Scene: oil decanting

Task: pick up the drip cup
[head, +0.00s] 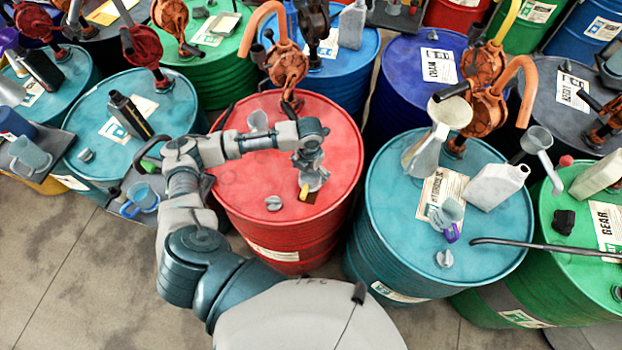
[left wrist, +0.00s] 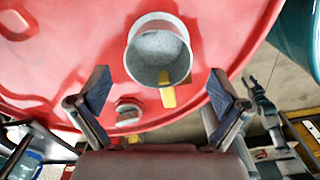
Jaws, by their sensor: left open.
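A grey metal cup (left wrist: 158,55) with a yellow handle stands on the red drum (head: 255,180), likely the drip cup. In the left wrist view I look down into its open mouth, and it appears empty. In the head view its yellow handle (head: 304,192) shows below my left gripper (head: 311,168), which hides most of the cup. My left gripper is open above the cup. In the left wrist view its two fingers (left wrist: 158,88) are spread apart, with the cup ahead and between their lines. I cannot tell whether they touch it. My right gripper is not in view.
A grey cap (head: 273,203) lies on the red drum left of the cup. A rust-orange pump (head: 287,68) stands at the drum's back. The teal drum (head: 400,220) to the right holds a jug, a bottle (head: 495,186) and a purple-handled cup (head: 446,214).

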